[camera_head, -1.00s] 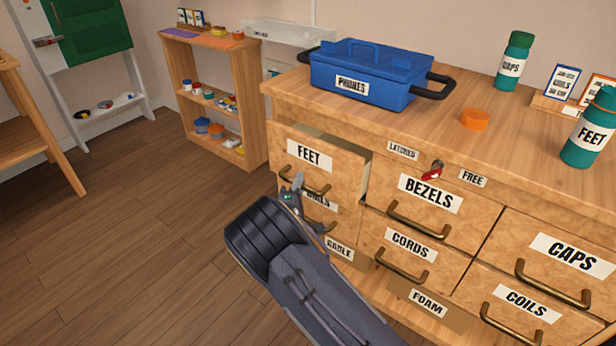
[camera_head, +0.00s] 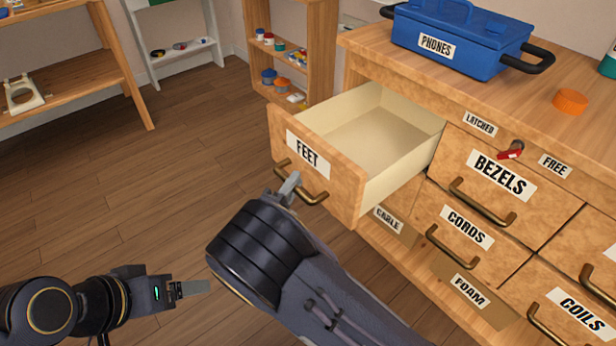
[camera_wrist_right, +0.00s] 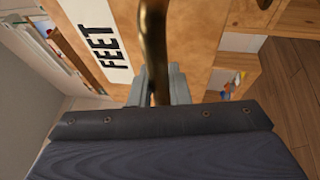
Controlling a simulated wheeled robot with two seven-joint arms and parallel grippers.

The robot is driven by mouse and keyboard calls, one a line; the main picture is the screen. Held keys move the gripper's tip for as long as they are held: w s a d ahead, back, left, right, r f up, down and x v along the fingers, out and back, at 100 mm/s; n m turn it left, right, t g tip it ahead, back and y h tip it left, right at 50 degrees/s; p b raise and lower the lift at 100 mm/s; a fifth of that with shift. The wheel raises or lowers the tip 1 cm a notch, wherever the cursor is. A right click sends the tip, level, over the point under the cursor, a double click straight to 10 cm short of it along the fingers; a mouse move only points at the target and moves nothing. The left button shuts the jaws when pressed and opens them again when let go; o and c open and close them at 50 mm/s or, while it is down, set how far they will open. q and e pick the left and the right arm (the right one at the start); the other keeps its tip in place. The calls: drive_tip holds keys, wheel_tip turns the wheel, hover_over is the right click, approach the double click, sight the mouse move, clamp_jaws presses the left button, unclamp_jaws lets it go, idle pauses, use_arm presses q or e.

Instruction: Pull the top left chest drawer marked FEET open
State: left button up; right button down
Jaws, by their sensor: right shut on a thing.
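The FEET drawer (camera_head: 318,180) is at the top left of the chest and stands pulled well out. Its pale inside (camera_head: 365,135) shows and looks empty. Its bronze handle (camera_head: 312,194) is on the front below the FEET label. My right gripper (camera_head: 289,186) is shut on that handle near its middle. The right wrist view shows the handle (camera_wrist_right: 153,45) between the fingers (camera_wrist_right: 158,85), with the FEET label (camera_wrist_right: 97,40) beside it. My left gripper (camera_head: 190,289) is at the lower left, over the floor, apart from the chest; its finger gap does not show clearly.
The blue PHONES box (camera_head: 455,40) and an orange cap (camera_head: 570,101) stand on the chest top. A red latch (camera_head: 511,150) sits between the LATCHED and FREE labels. The BEZELS drawer (camera_head: 510,185) is closed. The wooden floor (camera_head: 150,210) in front is clear.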

use_arm(q)
drive_tip(key=shift+f, duration=0.1)
use_arm(e)
drive_tip(key=shift+s+a, duration=0.4)
drive_tip(key=shift+a, duration=0.05)
drive_tip(key=c, duration=1.4)
unclamp_jaws()
drive_tip(key=shift+o, duration=0.2)
